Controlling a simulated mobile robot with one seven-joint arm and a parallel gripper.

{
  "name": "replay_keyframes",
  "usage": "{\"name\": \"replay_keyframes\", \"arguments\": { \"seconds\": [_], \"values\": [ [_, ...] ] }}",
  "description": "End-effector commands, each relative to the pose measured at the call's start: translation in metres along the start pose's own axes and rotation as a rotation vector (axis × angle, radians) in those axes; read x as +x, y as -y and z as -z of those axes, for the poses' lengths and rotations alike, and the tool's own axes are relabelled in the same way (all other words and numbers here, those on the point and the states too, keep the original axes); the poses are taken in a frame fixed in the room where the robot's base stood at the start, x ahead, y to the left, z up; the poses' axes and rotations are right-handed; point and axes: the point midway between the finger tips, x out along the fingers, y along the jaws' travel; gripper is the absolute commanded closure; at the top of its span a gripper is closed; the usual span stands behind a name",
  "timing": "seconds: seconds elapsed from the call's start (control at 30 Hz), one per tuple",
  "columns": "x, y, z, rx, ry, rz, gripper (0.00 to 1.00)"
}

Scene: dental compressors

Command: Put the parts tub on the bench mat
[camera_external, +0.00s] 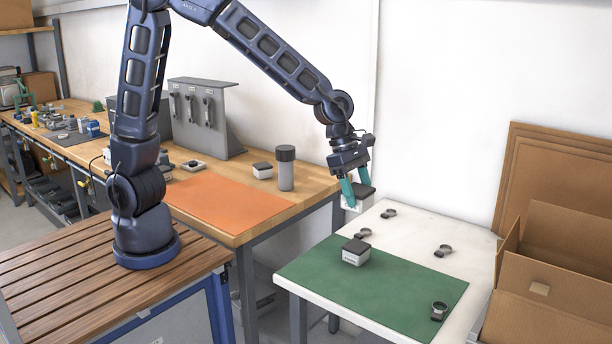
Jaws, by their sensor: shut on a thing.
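My gripper (356,187), with teal fingers, is shut on a small white tub with a dark grey lid (356,203), which I take for the parts tub. The tub is near the back left edge of the white table, and the fingers hide part of it. I cannot tell whether it touches the table. A green mat (412,290) lies on the front of the white table. An orange mat (222,203) lies on the wooden bench. I cannot tell which is the bench mat. A similar dark-topped white tub (355,256) sits on the green mat.
Several dark ring-shaped parts (443,251) lie about the white table. A grey cylinder (286,170) and another dark-topped tub (262,171) stand behind the orange mat. Open cardboard boxes (555,270) stand at the right. Most of both mats is clear.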

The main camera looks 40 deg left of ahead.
Motion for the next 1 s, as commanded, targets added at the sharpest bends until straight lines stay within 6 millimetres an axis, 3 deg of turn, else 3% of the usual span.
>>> {"name": "replay_keyframes", "arguments": {
  "seconds": [0.3, 0.67, 1.0],
  "values": [
    [-0.074, -0.001, -0.03, 0.001, 0.003, -0.003, 0.71],
    [-0.086, -0.06, 0.019, -0.008, -0.001, -0.004, 0.71],
    [-0.115, -0.129, 0.094, -0.011, 0.0, -0.004, 0.71]
  ]
}}
